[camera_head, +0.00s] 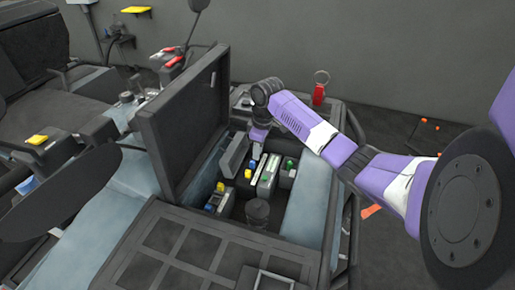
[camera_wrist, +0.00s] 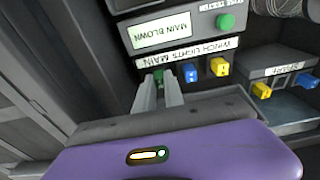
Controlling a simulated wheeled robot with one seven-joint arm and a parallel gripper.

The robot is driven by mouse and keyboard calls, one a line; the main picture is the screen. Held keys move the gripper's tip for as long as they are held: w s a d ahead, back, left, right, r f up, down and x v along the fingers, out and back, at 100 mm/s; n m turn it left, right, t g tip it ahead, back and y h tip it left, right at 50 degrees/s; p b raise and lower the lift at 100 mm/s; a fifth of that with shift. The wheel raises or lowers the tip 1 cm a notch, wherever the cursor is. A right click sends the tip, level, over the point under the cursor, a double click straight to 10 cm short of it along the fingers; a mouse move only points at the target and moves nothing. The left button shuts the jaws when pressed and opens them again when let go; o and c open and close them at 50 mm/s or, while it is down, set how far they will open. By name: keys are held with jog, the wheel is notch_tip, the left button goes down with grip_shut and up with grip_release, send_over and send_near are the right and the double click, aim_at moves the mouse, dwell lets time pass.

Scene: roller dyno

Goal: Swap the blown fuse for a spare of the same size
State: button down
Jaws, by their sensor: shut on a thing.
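In the wrist view my gripper (camera_wrist: 160,82) is shut on a small green fuse (camera_wrist: 158,75), mostly hidden between the fingertips, at the left end of the fuse row. A blue fuse (camera_wrist: 190,73) and a yellow fuse (camera_wrist: 220,66) stand to its right, below a label naming circuits. The fuse tester (camera_wrist: 205,20) has a green button and a screen (camera_wrist: 160,30) reading "MAIN BLOWN". A spare holder (camera_wrist: 283,70) at the right shows a yellow fuse (camera_wrist: 262,90) and a blue fuse (camera_wrist: 306,81). Whether the green fuse is seated is unclear. In the head view my gripper (camera_head: 259,134) reaches into the compartment.
The raised lid (camera_head: 185,125) stands left of the open compartment. A dark round cylinder (camera_head: 257,211) stands at its near end. A red tag (camera_head: 320,88) is behind on the right.

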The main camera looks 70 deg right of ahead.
jog(key=c, duration=1.3)
grip_release()
jog(key=shift+c, duration=0.2)
jog(key=shift+r, duration=0.1)
notch_tip(320, 180, up, 8)
jog(key=b, duration=0.1)
jog(key=shift+s, duration=0.45)
